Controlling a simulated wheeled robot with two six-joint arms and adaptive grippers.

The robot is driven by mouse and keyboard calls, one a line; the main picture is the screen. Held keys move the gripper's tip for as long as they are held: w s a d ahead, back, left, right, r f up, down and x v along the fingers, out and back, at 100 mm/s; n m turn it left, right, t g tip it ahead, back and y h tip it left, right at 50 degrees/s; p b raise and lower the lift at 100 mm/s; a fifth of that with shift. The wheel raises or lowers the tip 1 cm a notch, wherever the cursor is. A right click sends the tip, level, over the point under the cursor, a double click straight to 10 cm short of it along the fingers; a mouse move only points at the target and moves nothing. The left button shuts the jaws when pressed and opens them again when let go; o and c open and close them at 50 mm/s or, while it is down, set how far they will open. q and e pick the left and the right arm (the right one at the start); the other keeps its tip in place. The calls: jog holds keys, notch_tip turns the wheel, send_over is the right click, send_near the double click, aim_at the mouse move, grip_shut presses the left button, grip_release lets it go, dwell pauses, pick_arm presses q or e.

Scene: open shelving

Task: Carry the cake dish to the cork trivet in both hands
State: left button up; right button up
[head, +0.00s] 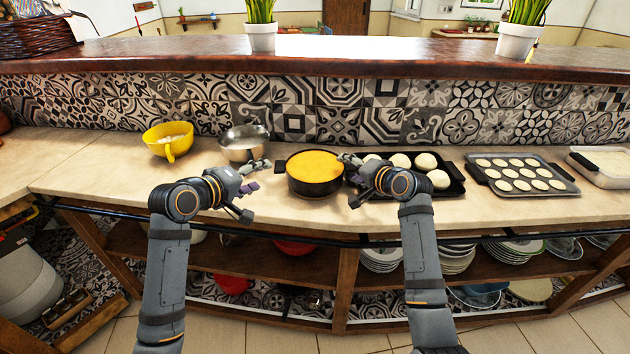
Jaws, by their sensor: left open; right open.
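The cake dish (315,187) is a dark round pan with a smooth yellow-orange top, standing on the pale counter. My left gripper (258,176) is open just left of the dish, near its left handle (280,167). My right gripper (348,180) is open at the dish's right side, and its fingers overlap that edge in the picture. I cannot tell whether either gripper touches the dish. I cannot make out a cork trivet for certain on the counter.
A yellow bowl (167,141) and a metal bowl (244,143) stand behind left. A dark tray with dough balls (438,179) lies close on the right, then a muffin tray (522,174) and a pale container (604,166). The counter's left part is clear.

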jog(key=v, duration=1)
jog(key=shift+s, duration=0.1)
